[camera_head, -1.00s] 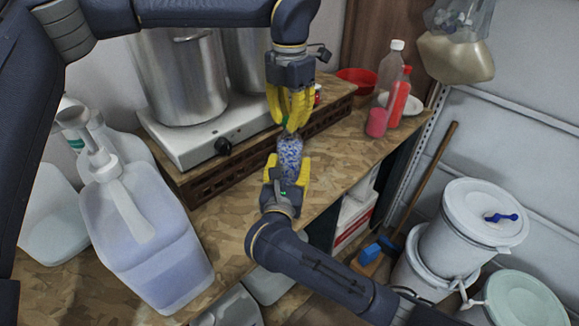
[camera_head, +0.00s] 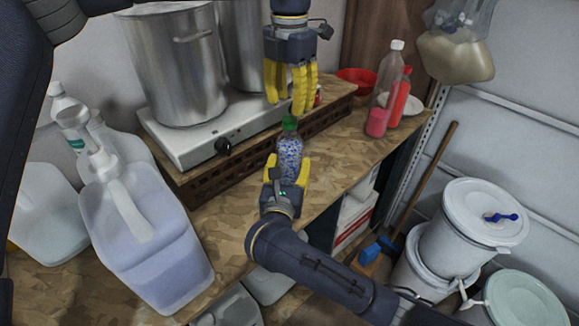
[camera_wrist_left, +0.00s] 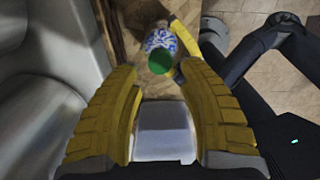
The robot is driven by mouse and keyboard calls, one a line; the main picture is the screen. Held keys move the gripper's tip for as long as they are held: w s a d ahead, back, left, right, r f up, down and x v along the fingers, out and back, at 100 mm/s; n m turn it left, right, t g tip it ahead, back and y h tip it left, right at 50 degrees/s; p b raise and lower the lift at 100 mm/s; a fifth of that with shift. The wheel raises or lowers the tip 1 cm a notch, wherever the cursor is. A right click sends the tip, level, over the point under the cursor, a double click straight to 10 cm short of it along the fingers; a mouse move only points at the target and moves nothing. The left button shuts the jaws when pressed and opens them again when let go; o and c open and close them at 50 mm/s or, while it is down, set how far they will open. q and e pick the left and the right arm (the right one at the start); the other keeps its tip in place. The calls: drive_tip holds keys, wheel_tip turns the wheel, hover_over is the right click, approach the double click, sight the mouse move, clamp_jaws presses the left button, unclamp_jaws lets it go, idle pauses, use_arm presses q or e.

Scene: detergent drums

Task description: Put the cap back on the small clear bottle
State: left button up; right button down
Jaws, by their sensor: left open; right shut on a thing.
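The small clear bottle (camera_head: 290,158) stands upright on the wooden counter, filled with blue and white bits. The green cap (camera_head: 289,123) sits on its mouth; how tightly it is seated cannot be told. My right gripper (camera_head: 287,172) is shut around the bottle's lower part. My left gripper (camera_head: 289,108) is open and empty, its yellow fingers pointing down just above the cap. In the left wrist view the cap (camera_wrist_left: 161,61) and bottle (camera_wrist_left: 158,40) show beyond the open fingers (camera_wrist_left: 165,75), with a yellow finger of my right gripper beside the bottle.
A hot plate (camera_head: 215,135) with steel pots (camera_head: 178,70) stands behind left. A large detergent jug (camera_head: 150,235) is at front left. Clear and red bottles (camera_head: 398,98) and a red bowl (camera_head: 357,80) are at the back right. White buckets (camera_head: 470,225) stand beyond the counter.

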use_arm(q)
wheel_tip(320, 180, up, 7)
drive_tip(key=shift+r, duration=0.15)
idle(0.4)
use_arm(e)
drive_tip(key=shift+c, duration=2)
unclamp_jaws()
drive_tip(key=s, duration=0.4)
drive_tip(key=s+a, duration=0.1)
drive_tip(key=s, duration=0.6)
drive_tip(key=shift+s+a, duration=0.4)
